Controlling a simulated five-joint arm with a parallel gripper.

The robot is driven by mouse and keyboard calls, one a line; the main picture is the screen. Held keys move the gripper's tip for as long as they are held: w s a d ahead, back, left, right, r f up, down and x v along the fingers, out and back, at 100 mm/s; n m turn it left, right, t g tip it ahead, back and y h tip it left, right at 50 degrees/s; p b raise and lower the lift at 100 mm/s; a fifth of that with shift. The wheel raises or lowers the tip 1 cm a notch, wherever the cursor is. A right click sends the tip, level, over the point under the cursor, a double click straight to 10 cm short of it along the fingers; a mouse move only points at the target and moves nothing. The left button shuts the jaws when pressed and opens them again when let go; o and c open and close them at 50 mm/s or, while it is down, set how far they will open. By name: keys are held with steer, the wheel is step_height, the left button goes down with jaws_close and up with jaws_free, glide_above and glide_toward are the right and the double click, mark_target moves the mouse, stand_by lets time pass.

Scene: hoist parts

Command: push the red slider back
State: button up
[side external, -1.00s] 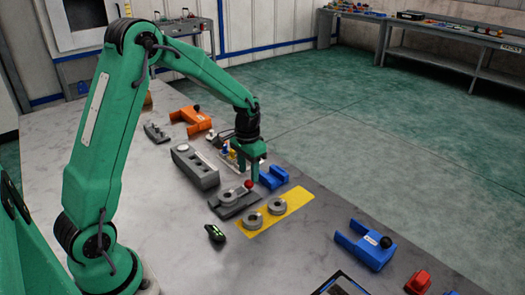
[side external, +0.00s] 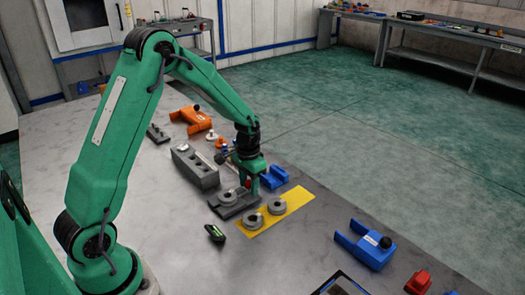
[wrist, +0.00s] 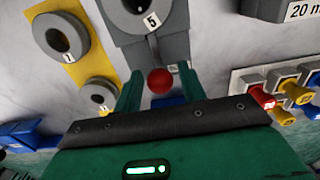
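The red slider shows as a red ball knob (wrist: 160,81) at the near end of a dark grey block (wrist: 176,48) in the wrist view. A grey ring marked 5 (wrist: 152,22) sits on that block. In the side view the knob (side external: 248,183) is partly hidden by my gripper (side external: 251,186). In the wrist view my gripper (wrist: 159,72) has its two green fingers apart, one on each side of the knob. A gap shows on the left; whether the right finger touches it I cannot tell.
A yellow strip (side external: 297,200) with two grey rings (side external: 253,220) lies beside the block. A long grey box (side external: 195,168) stands behind it, and a blue part (side external: 274,177) is close to the right. A small green-lit device (side external: 215,233) lies in front.

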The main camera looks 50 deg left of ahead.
mark_target(246, 183)
steer(key=c, duration=0.5)
steer(key=shift+c, duration=0.2)
steer(key=shift+s, duration=0.6)
stand_by(1.1)
steer(key=o, duration=0.7)
steer(key=shift+w+r, duration=0.1)
steer(key=shift+r, duration=0.1)
steer(key=shift+r, duration=3.3)
